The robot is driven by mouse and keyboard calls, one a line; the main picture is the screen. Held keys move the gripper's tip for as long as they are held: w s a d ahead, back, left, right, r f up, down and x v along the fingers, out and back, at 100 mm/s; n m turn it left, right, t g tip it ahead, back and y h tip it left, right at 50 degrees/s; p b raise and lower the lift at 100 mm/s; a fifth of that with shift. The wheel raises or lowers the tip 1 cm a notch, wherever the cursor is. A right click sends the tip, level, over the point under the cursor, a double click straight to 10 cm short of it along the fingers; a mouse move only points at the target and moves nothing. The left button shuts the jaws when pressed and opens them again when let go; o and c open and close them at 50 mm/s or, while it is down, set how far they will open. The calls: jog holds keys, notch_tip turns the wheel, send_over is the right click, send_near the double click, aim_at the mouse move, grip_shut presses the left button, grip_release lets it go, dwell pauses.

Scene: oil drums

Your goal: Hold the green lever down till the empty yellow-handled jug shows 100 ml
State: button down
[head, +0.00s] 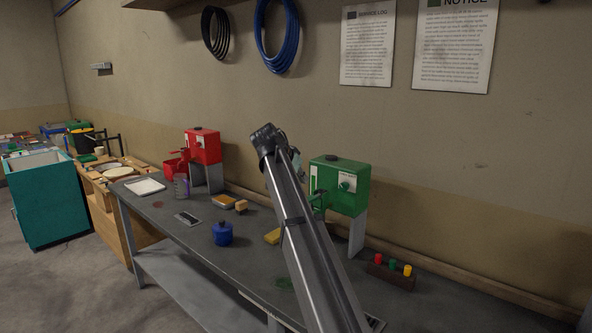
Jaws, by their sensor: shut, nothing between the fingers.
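The green dispenser (342,186) stands on a grey support at the back of the bench in the head view. A dark green part, perhaps the lever (318,199), juts from its left front, partly behind my arm. My arm crosses the middle of the picture, and its far end hides the space left of the green dispenser. My gripper cannot be made out; it is likely hidden behind the arm. I do not see a yellow-handled jug. A yellow piece (272,237) shows just left of the arm, and I cannot tell what it belongs to.
A red dispenser (204,147) stands further left, with a clear jug (181,187) below it. A white tray (145,187), a blue pot (222,234) and sponges (241,206) lie on the dark bench (190,240). A rack (391,277) with coloured caps stands on the right.

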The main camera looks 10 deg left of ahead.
aim_at(311, 198)
jog(key=x, duration=0.3)
jog(key=shift+w+d+f+p, duration=0.1)
jog(key=shift+w+p, duration=0.05)
jog(key=shift+p, duration=0.15)
notch_tip(311, 198, down, 2)
jog(key=shift+f+p, duration=0.2)
jog(key=shift+p, duration=0.15)
jog(key=shift+f, duration=0.75)
jog(key=shift+f, duration=0.1)
